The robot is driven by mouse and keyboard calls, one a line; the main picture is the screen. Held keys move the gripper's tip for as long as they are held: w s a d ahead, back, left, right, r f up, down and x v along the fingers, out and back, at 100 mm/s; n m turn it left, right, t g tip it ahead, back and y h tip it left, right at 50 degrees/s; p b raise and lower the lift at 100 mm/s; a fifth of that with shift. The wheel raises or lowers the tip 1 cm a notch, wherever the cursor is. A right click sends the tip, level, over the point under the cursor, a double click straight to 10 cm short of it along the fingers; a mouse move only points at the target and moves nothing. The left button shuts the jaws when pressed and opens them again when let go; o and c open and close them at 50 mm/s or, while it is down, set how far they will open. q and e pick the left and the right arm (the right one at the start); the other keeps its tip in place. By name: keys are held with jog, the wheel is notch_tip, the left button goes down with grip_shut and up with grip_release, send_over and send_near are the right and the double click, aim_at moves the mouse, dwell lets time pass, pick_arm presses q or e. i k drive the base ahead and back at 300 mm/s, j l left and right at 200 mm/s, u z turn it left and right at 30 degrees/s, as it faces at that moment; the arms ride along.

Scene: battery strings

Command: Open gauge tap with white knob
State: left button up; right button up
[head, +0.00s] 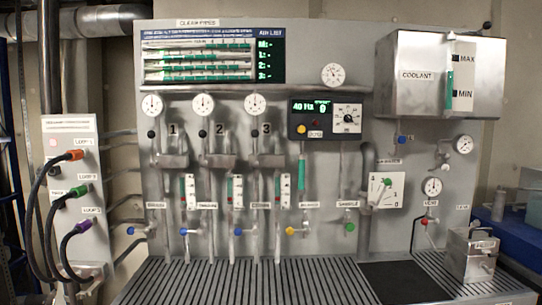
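A small tap with a white knob (445,167) sits on the right part of the grey panel, below and left of a round dial gauge (465,144). The tap is small in the picture, and I cannot tell its handle's position. Neither of my grippers is in the head view.
A coolant tank (440,75) hangs above the tap. Below are another gauge (432,187) and a red-knobbed tap (424,222). A metal canister (472,254) stands on the ledge at lower right. Plugged cables (60,200) hang at left. The slatted shelf (245,282) looks clear.

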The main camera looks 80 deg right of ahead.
aim_at(445, 167)
jog(key=z, duration=3.5)
